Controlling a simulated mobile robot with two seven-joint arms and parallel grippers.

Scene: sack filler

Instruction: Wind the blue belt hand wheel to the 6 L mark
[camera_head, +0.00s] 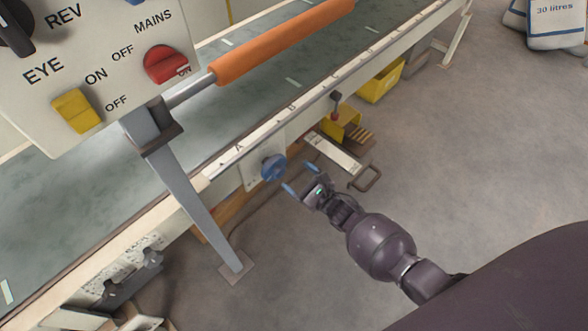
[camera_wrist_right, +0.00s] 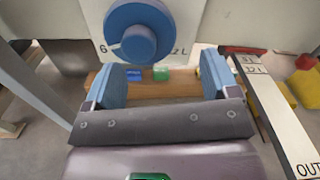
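The blue belt hand wheel (camera_head: 273,167) sits on a pale plate on the side of the conveyor frame. In the right wrist view the wheel (camera_wrist_right: 139,43) is round with a raised hub, and the plate shows a "6" at its left and "12 L" at its right. In the right wrist view the wheel shows beyond and above the fingertips (camera_wrist_right: 168,80). My left gripper is not in view.
A control box (camera_head: 95,60) with a red switch and a yellow switch stands at upper left on a grey post (camera_head: 195,195). A marked lever plate (camera_head: 335,155) lies right of the wheel. Yellow bins and open floor are beyond.

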